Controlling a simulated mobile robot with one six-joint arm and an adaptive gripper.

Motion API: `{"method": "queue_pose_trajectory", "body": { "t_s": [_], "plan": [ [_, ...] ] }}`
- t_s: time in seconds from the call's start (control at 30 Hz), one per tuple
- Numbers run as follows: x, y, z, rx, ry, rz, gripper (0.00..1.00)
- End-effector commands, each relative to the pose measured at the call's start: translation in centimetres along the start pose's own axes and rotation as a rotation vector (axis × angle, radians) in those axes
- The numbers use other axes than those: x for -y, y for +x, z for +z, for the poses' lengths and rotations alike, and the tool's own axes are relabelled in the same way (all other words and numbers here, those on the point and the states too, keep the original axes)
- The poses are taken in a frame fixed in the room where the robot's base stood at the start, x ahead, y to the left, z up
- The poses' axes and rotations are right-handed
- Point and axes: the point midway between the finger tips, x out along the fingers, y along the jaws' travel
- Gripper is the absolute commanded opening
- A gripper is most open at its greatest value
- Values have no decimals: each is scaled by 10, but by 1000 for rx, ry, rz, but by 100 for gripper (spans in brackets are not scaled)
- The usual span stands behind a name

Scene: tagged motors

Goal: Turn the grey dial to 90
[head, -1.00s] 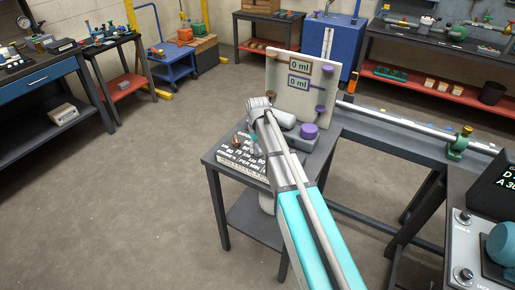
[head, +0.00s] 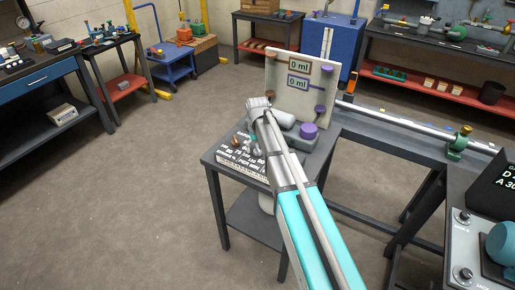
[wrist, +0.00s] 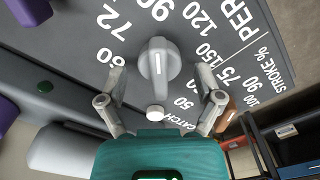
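The grey dial (wrist: 158,62) stands on a dark panel (wrist: 60,45) in the wrist view. It has a long raised grip with a white line that runs about up and down in the picture. The printed 90 lies just above it, with 60 and 72 to its left and 120 and 150 to its right. My gripper (wrist: 160,72) is open, one finger on each side of the dial. I see gaps between fingers and dial. A white round piece (wrist: 155,113) lies below the grip. In the head view my arm hides the dial on the labelled panel (head: 236,158).
A brown knob (wrist: 225,117) stands right of my right finger. In the head view an upright board (head: 286,105) with two 0 ml displays and a purple knob (head: 309,131) stand behind my arm.

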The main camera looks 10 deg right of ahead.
Motion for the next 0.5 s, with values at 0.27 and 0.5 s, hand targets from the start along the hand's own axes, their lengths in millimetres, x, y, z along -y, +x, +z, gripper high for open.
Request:
{"method": "queue_pose_trajectory", "body": {
  "t_s": [0.27, 0.5],
  "plan": [
    [0, 0, 0, -1, -1, 0, 87],
    [0, 0, 0, -1, -31, 0, 87]
  ]
}}
